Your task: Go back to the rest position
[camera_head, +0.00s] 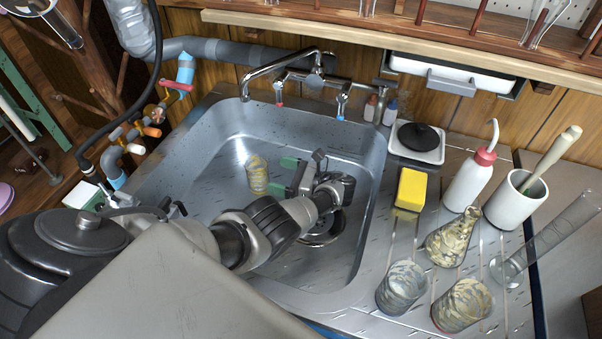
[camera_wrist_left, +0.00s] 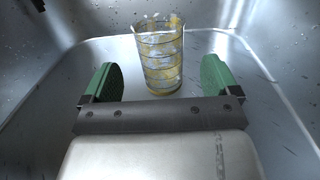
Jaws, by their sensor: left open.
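My left gripper (camera_head: 281,175) reaches down into the steel sink (camera_head: 215,145), its green-padded fingers apart. A stained glass beaker (camera_head: 257,175) with yellowish bands stands upright on the sink floor, just beyond the fingertips. In the left wrist view the beaker (camera_wrist_left: 160,50) appears ahead, framed by the open fingers (camera_wrist_left: 159,78), and nothing is held. I cannot tell whether its near side lies slightly between the tips. My right gripper is not in view.
A faucet (camera_head: 285,66) arches over the sink's back. On the right counter stand a yellow sponge (camera_head: 410,189), a wash bottle (camera_head: 470,180), a white pot (camera_head: 515,200), a stained flask (camera_head: 452,238), two stained beakers (camera_head: 401,287) (camera_head: 461,305) and a tilted cylinder (camera_head: 545,240).

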